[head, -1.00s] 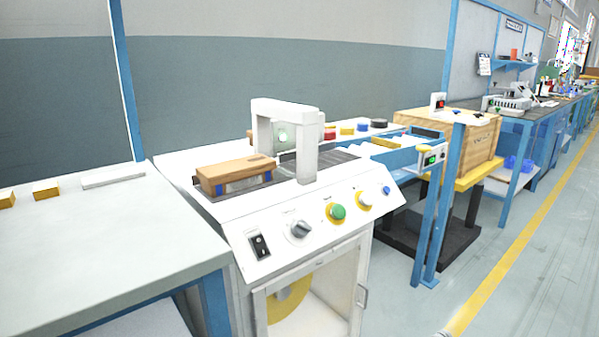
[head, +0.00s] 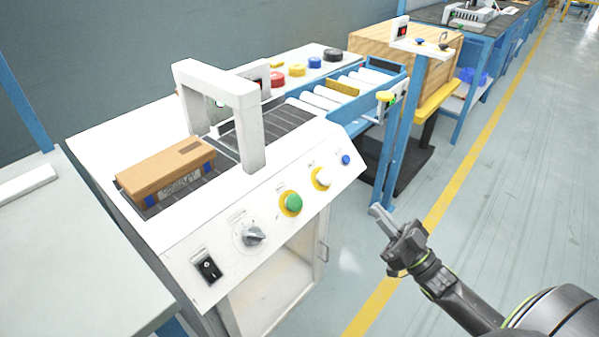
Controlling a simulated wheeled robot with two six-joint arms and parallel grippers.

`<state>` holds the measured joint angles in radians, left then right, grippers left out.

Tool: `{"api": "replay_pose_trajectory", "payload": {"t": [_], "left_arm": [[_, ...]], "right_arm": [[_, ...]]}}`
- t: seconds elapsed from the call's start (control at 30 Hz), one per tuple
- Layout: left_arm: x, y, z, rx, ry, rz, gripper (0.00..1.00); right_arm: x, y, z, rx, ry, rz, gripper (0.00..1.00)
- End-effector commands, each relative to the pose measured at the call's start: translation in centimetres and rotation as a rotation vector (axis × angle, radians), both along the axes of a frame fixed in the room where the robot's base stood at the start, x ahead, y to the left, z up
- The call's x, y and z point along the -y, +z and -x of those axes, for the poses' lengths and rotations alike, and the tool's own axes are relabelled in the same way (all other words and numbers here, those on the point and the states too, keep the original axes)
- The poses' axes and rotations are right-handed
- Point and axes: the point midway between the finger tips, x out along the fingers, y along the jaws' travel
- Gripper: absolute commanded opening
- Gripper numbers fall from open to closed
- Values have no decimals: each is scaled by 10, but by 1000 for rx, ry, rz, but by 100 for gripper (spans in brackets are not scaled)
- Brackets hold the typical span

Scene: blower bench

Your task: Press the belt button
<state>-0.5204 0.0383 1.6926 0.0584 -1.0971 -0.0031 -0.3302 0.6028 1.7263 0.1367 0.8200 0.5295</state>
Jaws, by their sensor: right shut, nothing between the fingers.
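The machine's slanted white control panel (head: 225,250) faces me. It carries a black rocker switch (head: 208,268), a grey rotary knob (head: 252,235), a green button (head: 292,202) on a yellow ring, a white button (head: 322,178) on a yellow ring and a small blue button (head: 346,160). The labels are too small to read, so I cannot tell which one is the belt button. My right gripper (head: 376,212) is shut and empty, to the right of the panel and apart from it, over the floor. My left gripper is not in view.
A cardboard box (head: 165,172) lies on the belt before the white arch (head: 250,130). Blue posts (head: 400,140) stand right of the machine. A roller conveyor (head: 335,95) and a wooden crate (head: 425,62) are behind. Open floor (head: 500,180) lies to the right.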

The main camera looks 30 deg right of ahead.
Motion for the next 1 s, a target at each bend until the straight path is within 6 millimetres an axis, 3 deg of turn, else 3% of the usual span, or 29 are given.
{"api": "replay_pose_trajectory", "payload": {"t": [0.47,0.9,0.97,1.0], "left_arm": [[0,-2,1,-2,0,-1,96],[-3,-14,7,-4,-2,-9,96],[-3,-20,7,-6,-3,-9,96],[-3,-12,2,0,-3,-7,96]], "right_arm": [[-4,6,-9,3,2,0,0],[-33,53,-79,5,0,-1,0],[-35,45,-86,1,-2,-3,0],[-36,40,-89,0,-2,-3,0]]}}
